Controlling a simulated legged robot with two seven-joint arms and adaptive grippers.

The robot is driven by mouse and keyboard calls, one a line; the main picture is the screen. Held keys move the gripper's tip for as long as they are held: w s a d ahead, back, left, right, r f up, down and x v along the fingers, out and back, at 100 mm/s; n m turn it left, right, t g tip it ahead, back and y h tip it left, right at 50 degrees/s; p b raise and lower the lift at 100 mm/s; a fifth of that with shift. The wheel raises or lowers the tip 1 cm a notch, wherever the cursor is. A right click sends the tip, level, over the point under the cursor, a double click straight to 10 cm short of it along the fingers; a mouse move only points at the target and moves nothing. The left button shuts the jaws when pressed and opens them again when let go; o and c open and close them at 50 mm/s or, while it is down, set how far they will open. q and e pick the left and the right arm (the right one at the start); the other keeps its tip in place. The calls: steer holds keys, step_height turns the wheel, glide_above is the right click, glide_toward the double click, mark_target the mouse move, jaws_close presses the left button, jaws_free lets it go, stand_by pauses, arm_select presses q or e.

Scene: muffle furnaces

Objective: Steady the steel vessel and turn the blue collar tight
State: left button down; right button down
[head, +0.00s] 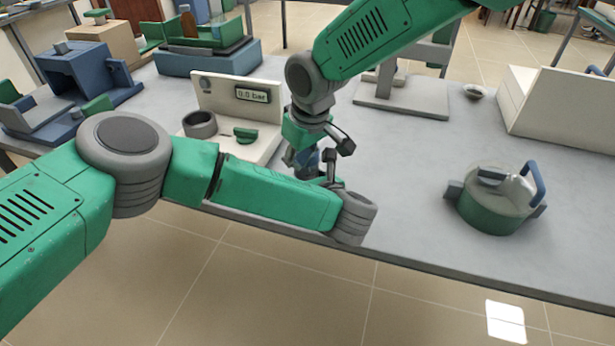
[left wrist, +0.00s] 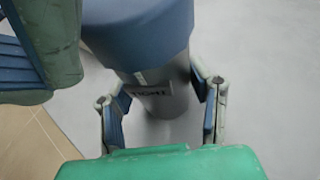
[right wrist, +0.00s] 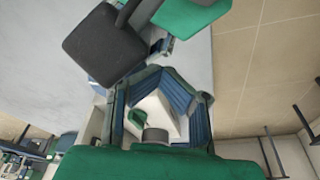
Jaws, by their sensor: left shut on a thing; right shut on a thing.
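The grey steel vessel (left wrist: 168,105) stands upright between the two fingers of my left gripper (left wrist: 160,108), with a dark label on its side that seems to read TIGHT. The blue collar (left wrist: 140,32) sits on top of it. A finger of my right gripper (left wrist: 45,45) lies against the collar's left side. In the head view, the collar (head: 308,157) is a small blue patch, mostly hidden by both grippers. My right gripper (head: 312,150) comes down from above; my left gripper (head: 328,176) comes in low. In the right wrist view, the collar cannot be made out between the fingers.
A white station (head: 235,112) with a 0.0 bar display, grey ring and green knob stands just left of the grippers. A green-and-steel pot (head: 495,205) stands at the right. A white box (head: 555,110) is behind it. Bench (head: 420,190) between is clear; its front edge runs near my left arm.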

steer(key=shift+w+r, duration=0.15)
stand_by(0.3)
step_height(320, 180, up, 6)
steer(key=shift+s, duration=0.45)
steer(key=shift+d, duration=0.1)
stand_by(0.4)
